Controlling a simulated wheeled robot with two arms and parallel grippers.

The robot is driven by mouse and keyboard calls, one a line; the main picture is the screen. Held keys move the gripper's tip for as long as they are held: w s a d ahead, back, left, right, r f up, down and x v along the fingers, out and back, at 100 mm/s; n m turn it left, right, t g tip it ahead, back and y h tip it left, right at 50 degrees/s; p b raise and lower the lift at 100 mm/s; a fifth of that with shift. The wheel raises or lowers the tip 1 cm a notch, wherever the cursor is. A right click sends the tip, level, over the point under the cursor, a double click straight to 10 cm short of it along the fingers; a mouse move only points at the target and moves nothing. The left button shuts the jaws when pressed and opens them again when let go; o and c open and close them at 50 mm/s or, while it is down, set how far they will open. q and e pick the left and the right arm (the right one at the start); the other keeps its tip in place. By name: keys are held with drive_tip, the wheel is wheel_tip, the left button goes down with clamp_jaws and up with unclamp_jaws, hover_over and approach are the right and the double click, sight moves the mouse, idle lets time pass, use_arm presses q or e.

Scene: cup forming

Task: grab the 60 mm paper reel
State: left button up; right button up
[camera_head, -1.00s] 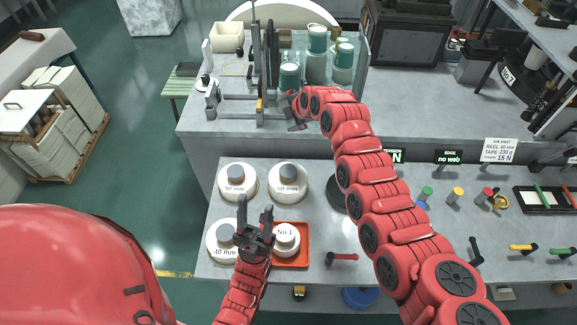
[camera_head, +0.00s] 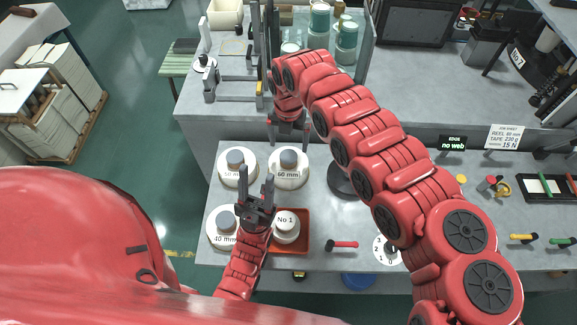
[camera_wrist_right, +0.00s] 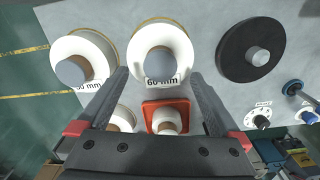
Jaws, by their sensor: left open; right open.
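The 60 mm paper reel (camera_head: 300,172) is white with a grey core, lying flat on the front bench. It also shows in the right wrist view (camera_wrist_right: 179,52), with its "60 mm" label facing me. My right gripper (camera_head: 288,142) is open and empty just behind the reel in the head view. In the right wrist view its fingers (camera_wrist_right: 158,74) are spread, with the reel ahead between and beyond the tips. My left gripper (camera_head: 257,186) is open and empty, over the bench in front of the reels.
The 50 mm reel (camera_head: 248,171) stands close left of the 60 mm one. The 40 mm reel (camera_head: 213,231) is nearer me, beside an orange tray (camera_head: 302,238) holding a "No 1" reel (camera_head: 291,234). A dark disc (camera_wrist_right: 235,55) stands to the right.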

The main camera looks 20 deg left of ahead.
sight(288, 156)
drive_tip(key=f, duration=0.6)
drive_tip(key=shift+s+f, duration=0.3)
clamp_jaws()
drive_tip(key=shift+r, duration=0.1)
